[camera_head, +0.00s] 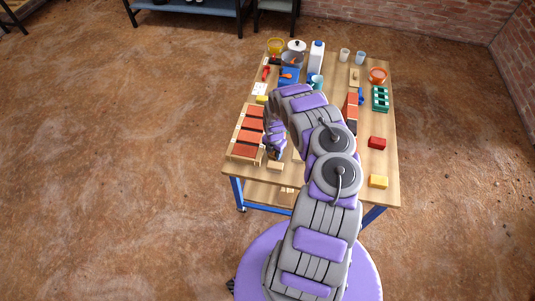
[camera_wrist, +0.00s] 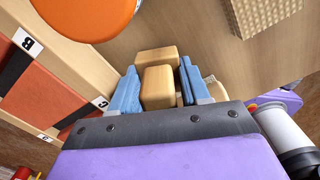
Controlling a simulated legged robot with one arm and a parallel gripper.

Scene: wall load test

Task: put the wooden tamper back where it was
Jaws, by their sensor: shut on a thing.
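My gripper (camera_wrist: 157,78) is shut on the wooden tamper (camera_wrist: 158,86), a pale tan wooden piece between its blue fingers in the wrist view. A second pale block-like part (camera_wrist: 157,58) shows just beyond the fingertips; I cannot tell whether it belongs to the tamper. In the head view my gripper (camera_head: 274,153) is low over the near left part of the table, beside the wall tray. A pale wooden block (camera_head: 275,166) shows just below it there. The tamper's underside and its contact with the table are hidden.
The wooden tray (camera_head: 235,150) with brick-red panels lies left of my gripper; its lettered edge shows in the wrist view (camera_wrist: 63,60). A round orange thing (camera_wrist: 88,14) is close by. Red (camera_head: 377,143) and yellow (camera_head: 378,181) blocks lie right. The table's far end is crowded.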

